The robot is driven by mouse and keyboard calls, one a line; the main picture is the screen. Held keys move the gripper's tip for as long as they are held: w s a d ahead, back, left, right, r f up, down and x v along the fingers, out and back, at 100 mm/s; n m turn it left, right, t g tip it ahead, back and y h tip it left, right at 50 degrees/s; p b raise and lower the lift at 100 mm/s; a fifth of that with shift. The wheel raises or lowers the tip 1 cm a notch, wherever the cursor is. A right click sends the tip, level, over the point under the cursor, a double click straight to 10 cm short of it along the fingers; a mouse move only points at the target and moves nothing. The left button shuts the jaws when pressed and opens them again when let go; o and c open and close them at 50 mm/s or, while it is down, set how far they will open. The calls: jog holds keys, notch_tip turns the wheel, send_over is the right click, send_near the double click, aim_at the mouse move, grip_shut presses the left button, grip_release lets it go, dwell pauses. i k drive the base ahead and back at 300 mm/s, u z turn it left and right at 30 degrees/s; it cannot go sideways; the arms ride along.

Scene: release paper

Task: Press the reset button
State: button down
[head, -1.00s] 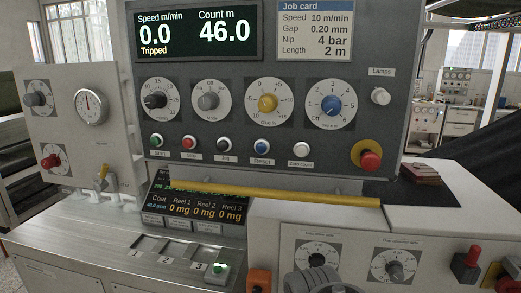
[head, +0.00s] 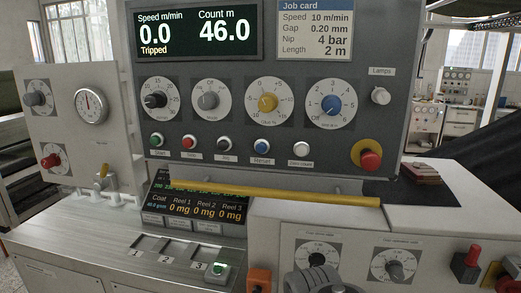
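The reset button (head: 262,146) is a blue round button in a metal collar on the grey control panel (head: 220,107). It sits in a row with a green button (head: 156,139), a red button (head: 188,142), a black button (head: 223,144) and a white button (head: 300,148). A "Reset" label is below it. The display (head: 195,31) reads speed 0.0, count 46.0 and "Tripped". Part of my arm (head: 320,279) shows at the bottom edge, right of centre. My gripper's fingers cannot be made out, and nothing of mine touches the button.
A yellow bar (head: 275,193) runs across below the button row. A red emergency stop (head: 370,159) on a yellow base is to the right. Several dials sit above the buttons. A red lever (head: 473,256) and an orange block (head: 259,280) stand lower in front.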

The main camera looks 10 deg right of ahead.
aim_at(262, 148)
jog(key=k, duration=1.2)
jog(key=u, duration=0.75)
jog(key=i, duration=0.9)
jog(key=u, duration=0.2)
